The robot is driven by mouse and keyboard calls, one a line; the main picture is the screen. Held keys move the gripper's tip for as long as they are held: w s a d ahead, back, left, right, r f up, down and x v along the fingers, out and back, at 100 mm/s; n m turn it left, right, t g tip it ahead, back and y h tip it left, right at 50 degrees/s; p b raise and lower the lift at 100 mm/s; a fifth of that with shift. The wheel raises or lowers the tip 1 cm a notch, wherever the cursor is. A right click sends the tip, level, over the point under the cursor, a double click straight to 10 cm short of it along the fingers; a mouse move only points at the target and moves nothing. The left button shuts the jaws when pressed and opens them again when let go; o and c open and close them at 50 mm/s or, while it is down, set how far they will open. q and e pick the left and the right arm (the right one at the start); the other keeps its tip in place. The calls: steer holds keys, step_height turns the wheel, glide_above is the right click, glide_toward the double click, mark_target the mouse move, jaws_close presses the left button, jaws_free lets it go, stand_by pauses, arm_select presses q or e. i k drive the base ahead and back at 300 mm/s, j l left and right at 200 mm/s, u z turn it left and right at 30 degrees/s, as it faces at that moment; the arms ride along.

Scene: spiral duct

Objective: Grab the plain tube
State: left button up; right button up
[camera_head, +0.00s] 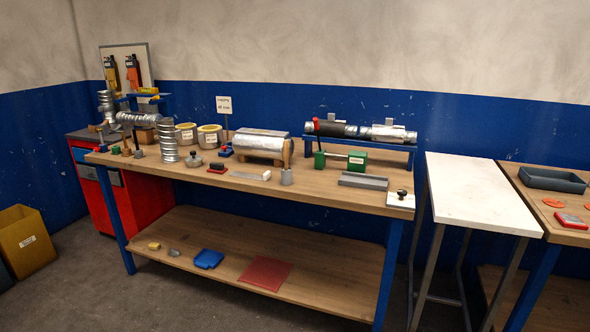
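A ribbed spiral duct (168,140) stands upright on the left part of the bench. More ribbed duct pieces (107,105) are behind it. I cannot tell for certain which tube is the plain one. Neither gripper shows.
A green device (340,161) and grey tray (363,181) are on the bench's right. A white-topped table (467,190) stands right of it. The lower shelf (200,235) holds blue and red flat items. A red cabinet (100,195) and yellow bin (25,242) are at left.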

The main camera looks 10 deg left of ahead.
mark_target(165, 129)
steer(key=i+j+u, duration=0.25)
steer(key=i+u, duration=0.2)
steer(key=i, duration=0.15)
steer(key=i+u, duration=0.5)
steer(key=i, duration=0.15)
steer(key=i+l+u, duration=0.15)
steer(key=i+u, duration=0.3)
steer(key=i, duration=0.15)
